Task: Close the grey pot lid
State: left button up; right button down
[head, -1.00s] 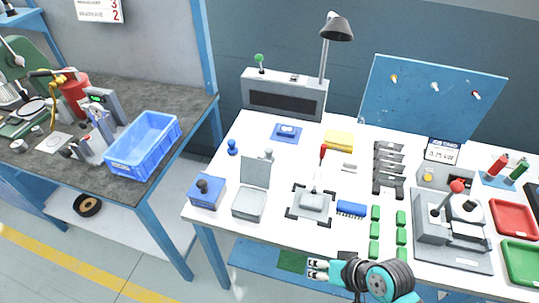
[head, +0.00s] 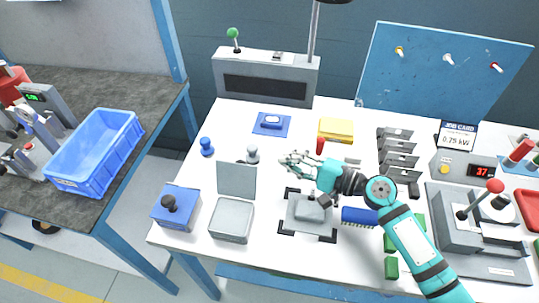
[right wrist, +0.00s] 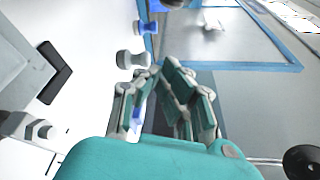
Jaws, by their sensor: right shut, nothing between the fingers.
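The grey pot (head: 231,221) is a small square box near the front left of the white bench. Its flat grey lid (head: 236,180) stands upright at the pot's back edge, open. My right gripper (head: 286,162) is above the bench, to the right of the lid and a little higher in the picture, apart from it in the head view. Its fingers are shut and empty; they also show in the right wrist view (right wrist: 160,100). I cannot make out the lid for sure in the right wrist view. My left gripper is not in view.
A blue box with a black knob (head: 176,207) stands left of the pot. A grey peg (head: 252,155) stands behind the lid. A grey fixture (head: 309,211) is right of the pot, under my right arm. A blue crate (head: 95,150) sits on the side bench.

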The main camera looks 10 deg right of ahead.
aim_at(239, 175)
jog(key=a, duration=0.1)
jog(key=w+a, duration=0.1)
jog(key=shift+w+a+r+p, duration=0.15)
jog(key=shift+a+p, duration=0.15)
jog(key=shift+p, duration=0.1)
jog(key=p+x, duration=0.1)
jog(key=x, duration=0.4)
jog(key=shift+w+a, duration=0.2)
jog(key=shift+w, duration=0.1)
jog(key=shift+s+a+r+p, duration=0.15)
jog(key=shift+s+a+p, duration=0.2)
jog(key=shift+s+p, duration=0.2)
jog(key=shift+s+a+r+p, duration=0.15)
jog(key=shift+s+a+p, duration=0.25)
jog(key=shift+s, duration=0.2)
jog(key=shift+s+a, duration=0.1)
jog(key=shift+s, duration=0.35)
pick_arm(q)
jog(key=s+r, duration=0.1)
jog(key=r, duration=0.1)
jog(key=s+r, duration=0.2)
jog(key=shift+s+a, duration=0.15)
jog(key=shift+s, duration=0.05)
pick_arm(e)
jog(key=shift+s+a+r, duration=0.1)
